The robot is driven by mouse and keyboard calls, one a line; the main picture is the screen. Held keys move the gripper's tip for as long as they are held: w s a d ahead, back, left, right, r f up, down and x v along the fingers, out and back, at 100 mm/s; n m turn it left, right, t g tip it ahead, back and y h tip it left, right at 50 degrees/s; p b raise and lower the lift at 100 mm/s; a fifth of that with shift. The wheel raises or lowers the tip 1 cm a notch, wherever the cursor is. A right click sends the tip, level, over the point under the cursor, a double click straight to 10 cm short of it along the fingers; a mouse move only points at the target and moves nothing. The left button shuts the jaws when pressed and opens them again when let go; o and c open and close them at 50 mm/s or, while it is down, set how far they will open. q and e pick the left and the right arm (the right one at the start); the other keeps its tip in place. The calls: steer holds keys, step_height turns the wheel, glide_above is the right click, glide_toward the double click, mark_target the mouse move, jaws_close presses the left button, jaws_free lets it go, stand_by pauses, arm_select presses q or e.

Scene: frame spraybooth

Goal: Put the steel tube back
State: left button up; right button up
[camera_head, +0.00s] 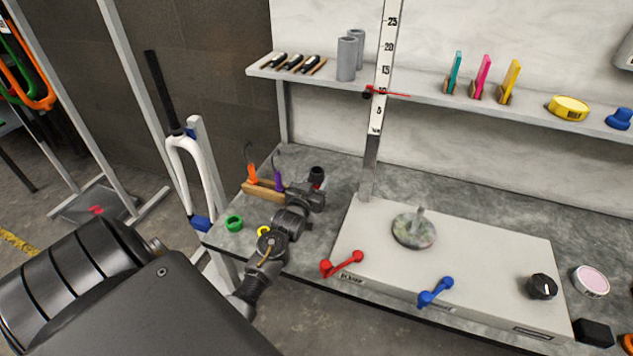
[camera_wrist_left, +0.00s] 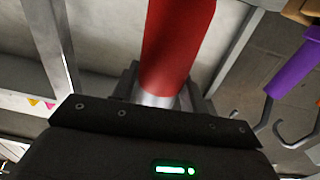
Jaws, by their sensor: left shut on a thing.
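My left gripper (camera_head: 314,190) is above the bench's left part, next to the small wooden rack. It is shut on a red cylinder with a bright metal end (camera_wrist_left: 178,45). In the head view only its dark top (camera_head: 316,172) and a bit of red and white show past the fingers; the gripper hides the rest. I cannot tell whether this is the steel tube. Two grey tubes (camera_head: 347,60) stand upright on the wall shelf, apart from the gripper. My right gripper is not in view.
The wooden rack (camera_head: 262,191) holds orange and purple hooked tools. A green ring (camera_head: 234,223) lies at the bench's left end. A white panel box (camera_head: 480,250) with red and blue levers stands to the right. An upright ruler (camera_head: 381,90) rises behind. The back bench strip is clear.

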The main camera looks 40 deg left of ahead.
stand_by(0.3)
arm_select(q)
steer(key=o, duration=1.3)
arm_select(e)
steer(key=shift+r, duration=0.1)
arm_select(q)
steer(key=v, duration=1.2)
steer(key=shift+p, duration=0.3)
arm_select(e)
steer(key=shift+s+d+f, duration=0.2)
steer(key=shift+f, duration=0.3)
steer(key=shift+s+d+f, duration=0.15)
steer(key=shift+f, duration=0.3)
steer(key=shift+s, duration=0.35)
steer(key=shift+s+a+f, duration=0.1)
